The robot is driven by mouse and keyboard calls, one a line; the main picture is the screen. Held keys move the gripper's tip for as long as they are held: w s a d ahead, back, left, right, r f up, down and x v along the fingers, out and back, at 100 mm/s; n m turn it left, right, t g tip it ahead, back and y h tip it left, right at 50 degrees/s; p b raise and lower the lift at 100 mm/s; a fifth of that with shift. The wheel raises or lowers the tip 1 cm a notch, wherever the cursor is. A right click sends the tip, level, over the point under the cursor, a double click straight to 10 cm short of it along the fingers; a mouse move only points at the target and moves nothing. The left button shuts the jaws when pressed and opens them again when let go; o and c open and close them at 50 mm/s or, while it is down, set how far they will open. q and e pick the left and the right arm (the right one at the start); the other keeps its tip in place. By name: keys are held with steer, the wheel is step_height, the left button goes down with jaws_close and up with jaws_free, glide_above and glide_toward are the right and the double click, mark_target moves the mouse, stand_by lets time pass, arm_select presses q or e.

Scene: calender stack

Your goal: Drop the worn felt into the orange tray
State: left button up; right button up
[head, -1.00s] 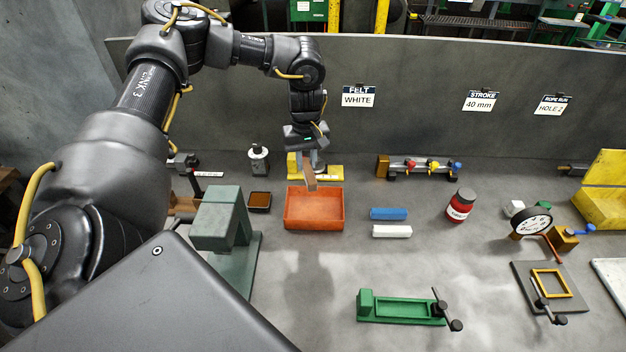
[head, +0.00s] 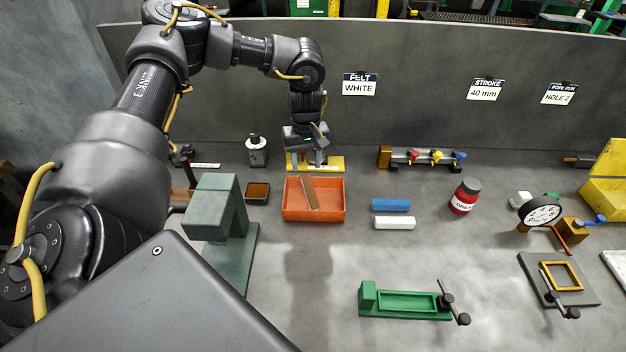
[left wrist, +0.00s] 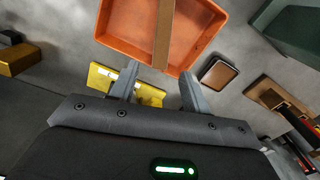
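The worn felt (head: 309,195) is a brown strip. It lies in the orange tray (head: 330,216), leaning across it from the back rim. In the left wrist view the felt (left wrist: 163,30) crosses the orange tray (left wrist: 120,48), apart from the fingers. My left gripper (head: 316,160) is above and behind the tray's back edge. In the left wrist view its two fingers (left wrist: 158,88) are spread with nothing between them that they hold. My right gripper is not in view.
A yellow block (head: 334,163) stands behind the tray. A small dark dish (head: 257,192) and a green-grey press (head: 216,210) are to the left. Blue (head: 391,205) and white (head: 394,223) bars lie to the right. A green fixture (head: 405,302) is in front, with free table before the tray.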

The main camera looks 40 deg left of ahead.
arm_select(q)
steer(key=shift+r, duration=0.1)
step_height(320, 180, up, 11)
steer(key=shift+f, duration=0.2)
stand_by(0.8)
